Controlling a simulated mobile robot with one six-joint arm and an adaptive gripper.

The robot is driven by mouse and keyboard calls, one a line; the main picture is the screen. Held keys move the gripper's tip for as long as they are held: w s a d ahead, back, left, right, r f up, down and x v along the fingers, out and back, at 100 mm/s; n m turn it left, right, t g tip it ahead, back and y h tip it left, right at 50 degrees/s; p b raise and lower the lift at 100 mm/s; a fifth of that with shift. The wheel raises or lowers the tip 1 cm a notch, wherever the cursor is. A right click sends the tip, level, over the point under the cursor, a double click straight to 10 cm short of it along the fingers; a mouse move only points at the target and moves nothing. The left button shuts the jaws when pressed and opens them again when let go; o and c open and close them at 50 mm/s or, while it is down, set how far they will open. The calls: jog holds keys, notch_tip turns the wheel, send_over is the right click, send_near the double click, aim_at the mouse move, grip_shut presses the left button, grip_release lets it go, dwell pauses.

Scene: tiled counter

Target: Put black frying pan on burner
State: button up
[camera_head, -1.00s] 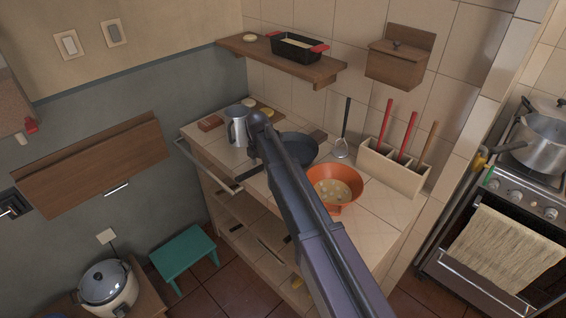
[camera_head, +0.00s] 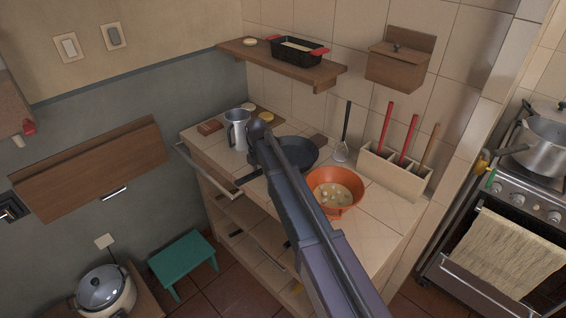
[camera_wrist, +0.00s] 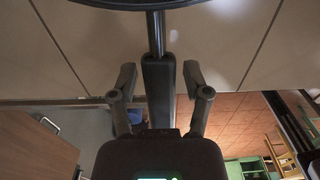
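The black frying pan (camera_head: 300,152) sits on the tiled counter, partly hidden behind my arm in the head view. In the wrist view its rim (camera_wrist: 115,4) crosses the top edge, and its dark handle (camera_wrist: 157,80) points toward me. My gripper (camera_wrist: 159,78) has its two fingers apart, one on each side of the handle, with a visible gap on both sides. In the head view my gripper is mostly hidden by my arm. The stove (camera_head: 520,195) stands at the far right with a metal pot (camera_head: 545,143) on top; the burners are mostly hidden or out of frame.
An orange bowl (camera_head: 335,190) stands right of the pan, close to my arm. A metal pitcher (camera_head: 237,130) stands to the left. A utensil holder (camera_head: 393,172) stands against the wall. A shelf (camera_head: 285,63) hangs above. A green stool (camera_head: 183,262) stands on the floor.

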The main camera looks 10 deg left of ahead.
grip_shut()
jog(key=shift+r, duration=0.15)
notch_tip(320, 180, up, 10)
jog(key=p, duration=1)
jog(key=shift+f, duration=0.2)
jog(key=shift+r, duration=0.1)
dwell(0.8)
